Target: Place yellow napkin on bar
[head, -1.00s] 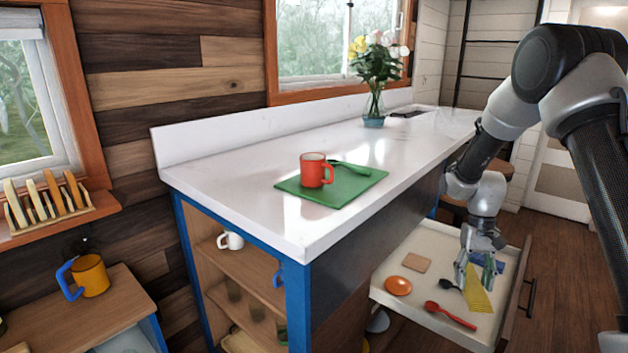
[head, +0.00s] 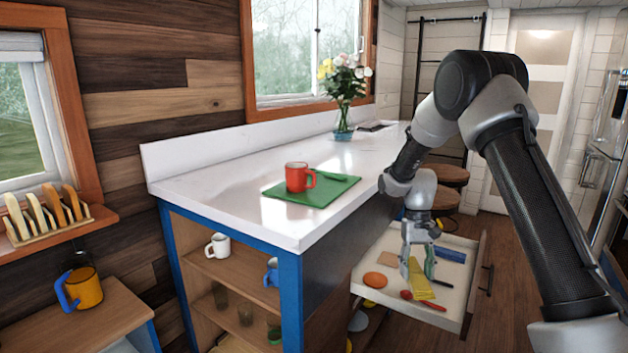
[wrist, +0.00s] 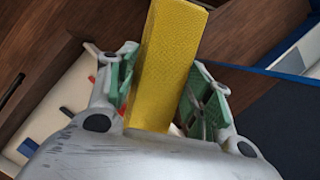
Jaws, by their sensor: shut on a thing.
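The yellow napkin (head: 420,282) hangs from my gripper (head: 418,262) over the open drawer at the bar's right side. In the wrist view the folded yellow napkin (wrist: 168,62) stands between the two green-padded fingers of my gripper (wrist: 160,88), which is shut on it. The bar (head: 225,176) has a white top, with a green mat (head: 283,194) near its front end. A red mug (head: 298,177) and a green spoon-like utensil (head: 335,176) are on the mat.
The open drawer (head: 368,262) holds an orange disc (head: 375,280), a red spoon (head: 428,305) and a blue item (head: 450,255). A flower vase (head: 343,120) stands farther back on the bar. The bar top left of and behind the mat is clear.

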